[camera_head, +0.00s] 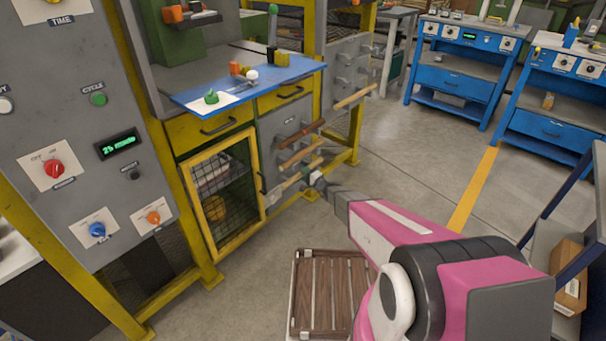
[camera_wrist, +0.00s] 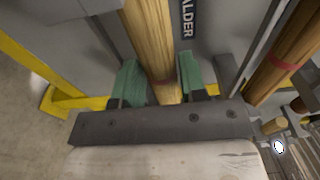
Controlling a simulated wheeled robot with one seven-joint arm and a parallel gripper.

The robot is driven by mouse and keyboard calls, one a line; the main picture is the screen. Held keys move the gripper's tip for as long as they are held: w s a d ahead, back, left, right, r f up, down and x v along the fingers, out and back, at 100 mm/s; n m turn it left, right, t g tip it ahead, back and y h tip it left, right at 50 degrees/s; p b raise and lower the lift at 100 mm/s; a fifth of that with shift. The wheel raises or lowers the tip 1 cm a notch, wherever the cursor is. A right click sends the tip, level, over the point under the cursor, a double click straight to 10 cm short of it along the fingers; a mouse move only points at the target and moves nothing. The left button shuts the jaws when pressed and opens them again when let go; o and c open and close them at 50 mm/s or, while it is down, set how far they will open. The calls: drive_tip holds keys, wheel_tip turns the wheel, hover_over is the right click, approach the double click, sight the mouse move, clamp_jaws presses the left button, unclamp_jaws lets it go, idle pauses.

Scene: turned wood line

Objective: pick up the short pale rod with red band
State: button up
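In the head view, a short pale rod (camera_head: 291,183) is the lowest of several rods at the lower rack on the grey cabinet side. My gripper (camera_head: 318,178) is at its near end.
A red-banded rod (camera_wrist: 285,68) is close on the right in the wrist view. A slatted wooden crate (camera_head: 325,290) stands on the floor below my arm.

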drive_tip(key=shift+w+a, duration=0.15)
drive_tip(key=shift+w, duration=0.05)
drive_tip(key=c, duration=0.6)
